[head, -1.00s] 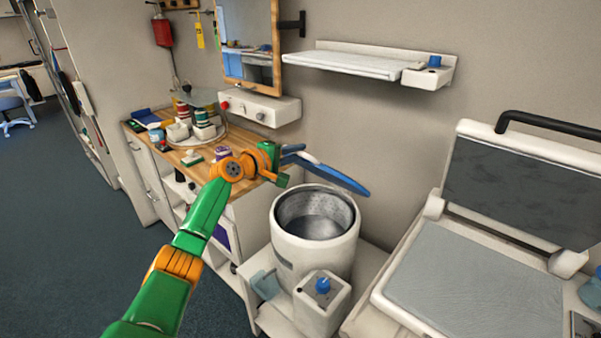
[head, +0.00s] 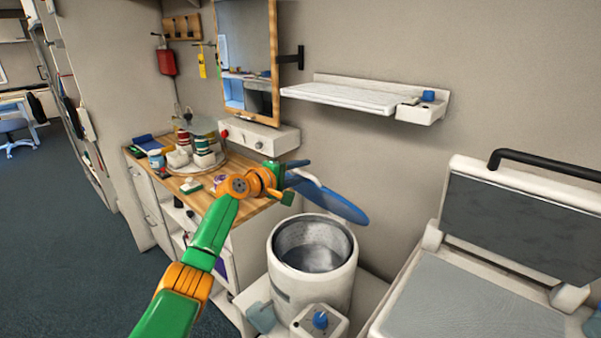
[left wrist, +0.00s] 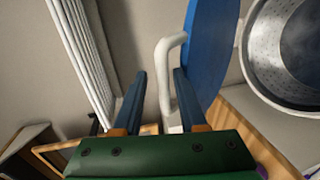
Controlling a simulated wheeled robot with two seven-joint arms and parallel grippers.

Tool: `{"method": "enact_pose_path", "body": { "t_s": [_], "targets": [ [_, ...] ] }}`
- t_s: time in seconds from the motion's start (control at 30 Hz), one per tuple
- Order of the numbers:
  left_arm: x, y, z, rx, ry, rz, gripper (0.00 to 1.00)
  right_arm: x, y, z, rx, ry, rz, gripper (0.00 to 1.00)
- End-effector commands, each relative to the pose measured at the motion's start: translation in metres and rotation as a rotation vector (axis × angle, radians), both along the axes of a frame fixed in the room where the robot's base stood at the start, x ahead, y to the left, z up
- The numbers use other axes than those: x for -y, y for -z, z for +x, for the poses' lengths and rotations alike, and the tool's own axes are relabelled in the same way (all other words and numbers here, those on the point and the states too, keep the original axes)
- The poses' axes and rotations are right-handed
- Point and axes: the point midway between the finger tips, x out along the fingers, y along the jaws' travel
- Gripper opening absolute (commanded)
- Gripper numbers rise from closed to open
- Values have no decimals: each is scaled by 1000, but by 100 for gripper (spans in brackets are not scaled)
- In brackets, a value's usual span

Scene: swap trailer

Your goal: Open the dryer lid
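The dryer (head: 312,282) is a white cylinder with an open top, and its perforated metal drum (head: 314,247) shows inside. Its blue round lid (head: 338,205) is raised and steeply tilted above the rim, with a white handle (head: 309,178) on it. In the left wrist view, the lid (left wrist: 210,45) is at the upper middle and the drum (left wrist: 290,50) at the right. My left gripper (head: 290,180) is at the handle. In the left wrist view its fingers (left wrist: 158,80) are apart, with the white handle (left wrist: 165,75) between them, nearer the right finger. My right gripper is not in view.
A wooden counter (head: 240,205) with jars and a round tray stands to the left. A wall shelf (head: 352,97) hangs above the dryer, and a mirror (head: 247,60) is beside it. A white unit with a raised cover (head: 522,215) stands at right. Floor is clear at left.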

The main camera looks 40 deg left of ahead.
Motion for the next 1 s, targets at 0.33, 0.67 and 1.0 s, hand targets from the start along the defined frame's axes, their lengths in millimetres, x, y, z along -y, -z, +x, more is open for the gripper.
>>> {"method": "enact_pose_path", "body": {
  "t_s": [0.33,0.67,1.0],
  "targets": [
    [1,3,0,-6,3,0,47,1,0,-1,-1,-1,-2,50],
    [-2,-1,-23,-5,2,4,47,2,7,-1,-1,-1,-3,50],
    [-5,-11,-70,1,0,2,47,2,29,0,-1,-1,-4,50]
  ]
}}
